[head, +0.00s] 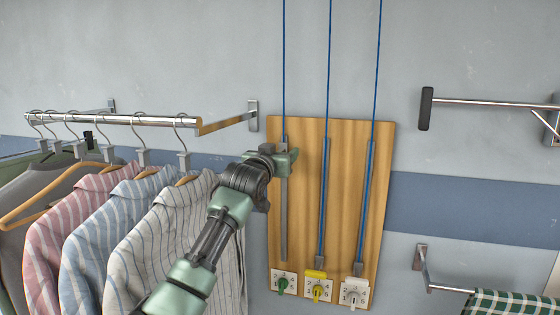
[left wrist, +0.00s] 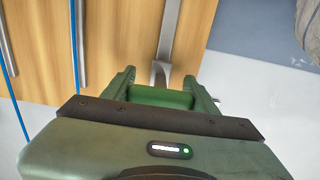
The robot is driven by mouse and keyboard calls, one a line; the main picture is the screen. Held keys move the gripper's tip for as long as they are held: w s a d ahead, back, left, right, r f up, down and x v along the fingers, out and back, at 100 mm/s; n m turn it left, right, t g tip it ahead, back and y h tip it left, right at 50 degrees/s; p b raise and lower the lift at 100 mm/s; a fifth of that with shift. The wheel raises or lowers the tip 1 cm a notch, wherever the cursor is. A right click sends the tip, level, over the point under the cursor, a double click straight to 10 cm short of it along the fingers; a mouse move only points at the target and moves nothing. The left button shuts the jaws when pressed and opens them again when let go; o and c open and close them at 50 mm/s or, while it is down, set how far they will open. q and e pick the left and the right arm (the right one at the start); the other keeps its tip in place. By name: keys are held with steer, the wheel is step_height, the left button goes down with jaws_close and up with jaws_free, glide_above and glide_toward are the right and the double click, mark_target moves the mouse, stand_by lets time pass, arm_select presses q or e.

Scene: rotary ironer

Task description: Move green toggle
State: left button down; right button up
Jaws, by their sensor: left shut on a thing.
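A wooden board (head: 306,200) on the wall carries three upright metal slots with blue cords. My left gripper (head: 286,158) is at the upper part of the left slot (head: 284,220). In the left wrist view its fingers (left wrist: 163,92) are shut on the green toggle (left wrist: 160,98), which sits between them in front of the slot. In the head view the gripper hides the toggle. The middle slot has a yellow toggle (head: 316,274) at its bottom. The right slot has a whitish toggle (head: 356,284) at its bottom. My right gripper is not in view.
Striped shirts (head: 170,235) hang on a rail (head: 150,121) at left. Another rail (head: 480,101) juts out at right.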

arm_select(q)
steer(key=shift+r, duration=0.4)
steer(key=shift+c, duration=2.2)
jaws_free()
steer(key=shift+f, duration=0.1)
steer(key=shift+f, duration=0.1)
steer(key=shift+s, duration=0.1)
steer(key=shift+s+a+f+b, duration=0.1)
steer(key=shift+s+f+b, duration=0.1)
steer(key=shift+b, duration=0.15)
steer(key=b+v, duration=0.4)
steer(key=v, duration=0.3)
steer(key=shift+s+r, duration=0.15)
steer(key=shift+r, duration=0.15)
